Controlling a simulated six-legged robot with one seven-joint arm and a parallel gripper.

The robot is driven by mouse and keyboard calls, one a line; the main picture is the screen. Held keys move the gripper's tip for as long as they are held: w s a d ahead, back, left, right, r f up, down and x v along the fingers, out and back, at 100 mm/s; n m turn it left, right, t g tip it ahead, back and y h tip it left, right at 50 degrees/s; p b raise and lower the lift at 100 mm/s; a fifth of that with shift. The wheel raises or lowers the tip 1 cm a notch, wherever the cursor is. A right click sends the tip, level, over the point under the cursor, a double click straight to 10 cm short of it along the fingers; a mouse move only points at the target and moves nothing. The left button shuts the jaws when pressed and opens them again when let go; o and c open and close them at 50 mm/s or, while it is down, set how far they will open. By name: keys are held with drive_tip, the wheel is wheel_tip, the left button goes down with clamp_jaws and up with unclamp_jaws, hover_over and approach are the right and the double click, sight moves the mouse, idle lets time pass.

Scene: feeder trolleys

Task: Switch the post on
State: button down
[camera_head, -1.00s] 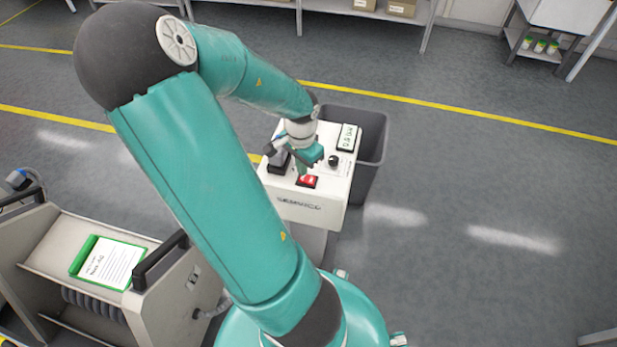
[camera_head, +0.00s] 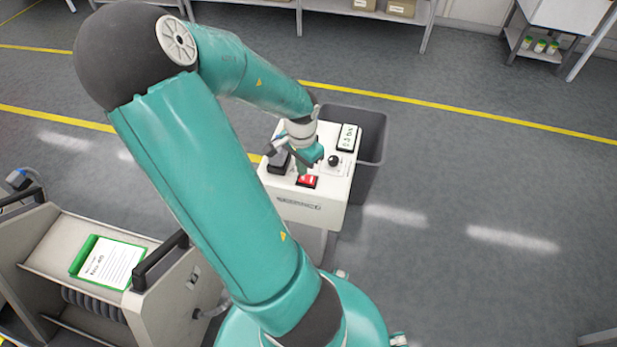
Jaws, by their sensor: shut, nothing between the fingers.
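The post (camera_head: 283,200) is a white box with a slanted top, standing on a leg near the middle of the view. On its top are a red rocker switch (camera_head: 311,182), a black knob (camera_head: 333,160), a dark block (camera_head: 278,167) and a white label or display (camera_head: 348,138). My gripper (camera_head: 302,174) is shut and empty. Its tips are at the left edge of the red switch, pointing down. I cannot tell whether they touch it. The gripper hides part of the post's top and the switch's far left side.
A dark grey bin (camera_head: 371,150) stands right behind the post. A beige trolley (camera_head: 170,300) with a black handle and a green clipboard (camera_head: 107,262) stands at the lower left. Shelving (camera_head: 330,8) lines the back. The floor on the right is clear.

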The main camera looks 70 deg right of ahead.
drive_tip(key=shift+f, duration=1.05)
idle(0.7)
drive_tip(key=shift+r, duration=3.5)
